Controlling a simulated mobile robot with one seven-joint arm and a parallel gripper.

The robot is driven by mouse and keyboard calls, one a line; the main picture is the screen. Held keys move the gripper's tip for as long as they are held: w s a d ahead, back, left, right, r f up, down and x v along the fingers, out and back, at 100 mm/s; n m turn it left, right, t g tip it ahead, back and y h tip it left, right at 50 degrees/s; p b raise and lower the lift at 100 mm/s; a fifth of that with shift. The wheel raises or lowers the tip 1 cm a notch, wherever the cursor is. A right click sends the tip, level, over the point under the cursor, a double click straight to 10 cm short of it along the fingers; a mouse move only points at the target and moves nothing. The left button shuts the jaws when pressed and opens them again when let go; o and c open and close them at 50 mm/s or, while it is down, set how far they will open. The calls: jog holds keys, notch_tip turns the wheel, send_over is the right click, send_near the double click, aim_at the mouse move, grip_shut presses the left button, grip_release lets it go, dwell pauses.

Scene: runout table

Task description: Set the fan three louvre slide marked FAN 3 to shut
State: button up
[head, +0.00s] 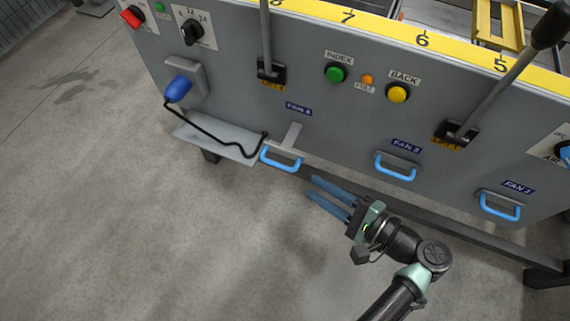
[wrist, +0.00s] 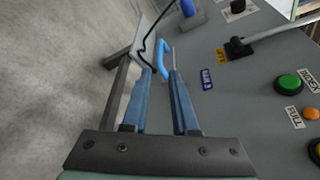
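The leftmost louvre slide has a blue handle (head: 281,161) on a grey strip (head: 292,136) that stands out from the panel. The small blue label above it (head: 298,107) seems to read FAN 3, but the digit is blurred. My gripper (head: 310,186) is open and empty, its two blue fingers pointing left towards this handle and appearing just short of it. In the wrist view the handle (wrist: 164,56) shows in the gap just beyond my fingertips (wrist: 161,71); contact cannot be made out.
Two other blue handles sit closer to the panel, a middle one (head: 396,168) and a right one (head: 500,208). A black cable (head: 208,133) runs from a blue knob (head: 178,89) past a grey shelf (head: 215,139) beside the left handle. Levers and buttons are above. The floor (head: 180,240) is clear.

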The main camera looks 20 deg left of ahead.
aim_at(285, 169)
jog(key=b+x, duration=0.3)
jog(key=x, duration=0.7)
jog(key=shift+s+f, duration=0.15)
jog(key=shift+w+a, duration=0.3)
jog(key=shift+a, duration=0.25)
grip_shut()
dwell(0.5)
